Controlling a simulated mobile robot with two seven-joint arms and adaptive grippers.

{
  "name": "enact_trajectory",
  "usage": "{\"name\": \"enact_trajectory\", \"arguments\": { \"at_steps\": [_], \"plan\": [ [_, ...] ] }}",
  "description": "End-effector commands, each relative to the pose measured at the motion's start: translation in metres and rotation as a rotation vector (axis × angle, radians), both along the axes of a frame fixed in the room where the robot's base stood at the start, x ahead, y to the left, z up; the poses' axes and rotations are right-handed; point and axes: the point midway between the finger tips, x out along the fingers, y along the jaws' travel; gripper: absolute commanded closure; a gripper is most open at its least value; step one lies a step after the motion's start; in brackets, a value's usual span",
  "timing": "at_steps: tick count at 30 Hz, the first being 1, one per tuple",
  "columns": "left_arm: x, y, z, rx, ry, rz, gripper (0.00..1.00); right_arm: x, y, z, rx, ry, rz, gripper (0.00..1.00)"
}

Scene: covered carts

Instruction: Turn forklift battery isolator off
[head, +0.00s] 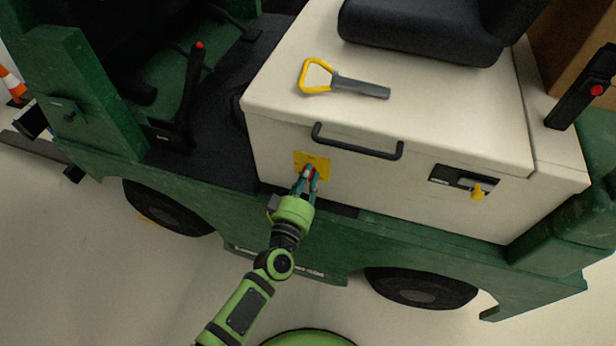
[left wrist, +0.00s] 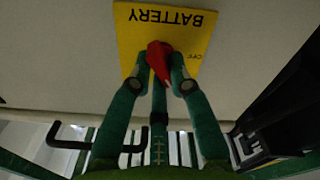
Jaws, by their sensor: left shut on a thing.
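The battery isolator's red handle (left wrist: 159,60) sits on a yellow plate (left wrist: 190,30), marked BATTERY and OFF, which shows upside down in the left wrist view. In the head view the yellow plate (head: 318,162) is on the front face of the forklift's cream seat box (head: 450,140). My left gripper (head: 311,173) is shut on the red handle, its green fingers on both sides of it. It also shows in the left wrist view (left wrist: 159,72). The fingers hide part of the handle in both views. My right gripper is not in view.
A black grab handle (head: 357,142) juts out above and right of the plate. A yellow key-like knob (head: 478,191) is further right. A yellow-handled grey tool (head: 345,84) lies on the box top. A red-tipped lever (head: 192,90) stands left. Floor in front is clear.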

Motion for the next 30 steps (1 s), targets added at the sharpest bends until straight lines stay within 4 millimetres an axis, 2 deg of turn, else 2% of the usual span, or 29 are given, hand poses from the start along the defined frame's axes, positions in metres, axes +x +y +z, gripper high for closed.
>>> {"name": "enact_trajectory", "arguments": {
  "at_steps": [18, 30],
  "plan": [
    [0.001, 0.003, -0.002, -0.561, 0.184, 0.000, 1.00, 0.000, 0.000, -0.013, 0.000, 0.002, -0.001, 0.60],
    [0.001, 0.004, -0.002, -0.844, 0.276, 0.000, 1.00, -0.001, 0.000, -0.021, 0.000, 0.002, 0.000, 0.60]
  ]
}}
